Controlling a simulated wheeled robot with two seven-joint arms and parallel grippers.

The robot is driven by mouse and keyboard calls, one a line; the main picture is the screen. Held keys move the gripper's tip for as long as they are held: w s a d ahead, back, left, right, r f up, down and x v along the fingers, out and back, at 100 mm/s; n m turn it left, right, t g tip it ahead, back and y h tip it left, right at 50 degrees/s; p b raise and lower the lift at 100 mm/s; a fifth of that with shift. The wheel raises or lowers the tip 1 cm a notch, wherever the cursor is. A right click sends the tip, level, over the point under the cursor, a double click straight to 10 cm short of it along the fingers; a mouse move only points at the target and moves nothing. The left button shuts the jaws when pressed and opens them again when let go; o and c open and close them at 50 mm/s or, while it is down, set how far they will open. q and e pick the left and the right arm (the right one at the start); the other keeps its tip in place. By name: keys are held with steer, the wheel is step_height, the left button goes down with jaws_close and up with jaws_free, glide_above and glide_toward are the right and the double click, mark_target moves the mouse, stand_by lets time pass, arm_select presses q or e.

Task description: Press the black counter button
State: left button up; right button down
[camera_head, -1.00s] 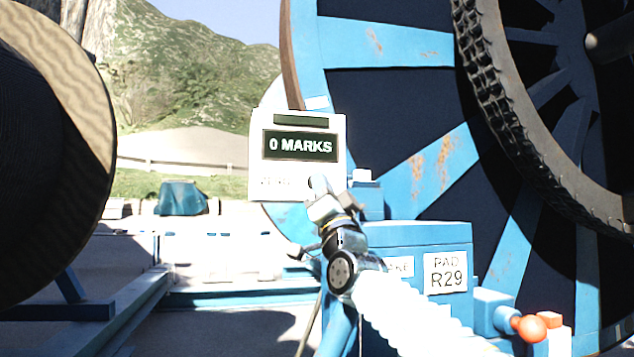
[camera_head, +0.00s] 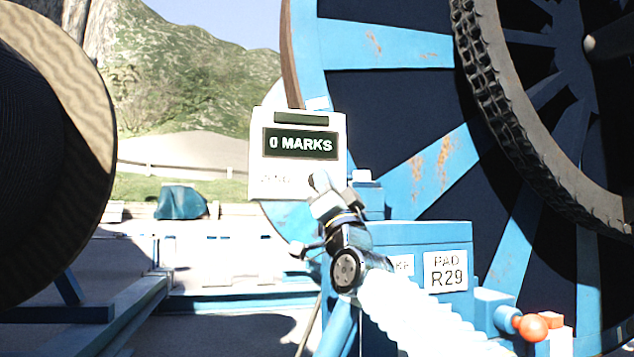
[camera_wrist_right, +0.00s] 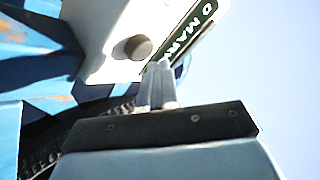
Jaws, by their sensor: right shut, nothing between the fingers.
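The white counter box (camera_head: 257,158) stands in the middle of the head view, its dark display (camera_head: 300,144) reading "0 MARKS". The black counter button (camera_wrist_right: 133,47) shows in the right wrist view as a dark round knob on the white face, beside the display. In the head view I cannot make the button out; my right gripper covers the lower right of the box. My right gripper (camera_head: 318,183) is shut and empty, in front of the box's lower right part. In the wrist view its fingertips (camera_wrist_right: 160,68) are close below and right of the button, and seem apart from it. My left gripper is not in view.
A big blue reel (camera_head: 385,43) with a black toothed ring (camera_head: 505,120) fills the right. A blue box labelled "PAD R29" (camera_head: 445,271) and a lever with an orange ball (camera_head: 532,327) sit below. A dark drum (camera_head: 40,160) stands left.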

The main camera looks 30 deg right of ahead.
steer(key=shift+s+a+b, duration=0.2)
steer(key=shift+s+b, duration=0.2)
steer(key=shift+s, duration=0.4)
steer(key=shift+s+a+b, duration=0.2)
steer(key=shift+s+b, duration=0.15)
steer(key=shift+s, duration=0.5)
steer(key=shift+s+a+b, duration=0.2)
steer(key=shift+s+b, duration=0.2)
steer(key=shift+s, duration=0.4)
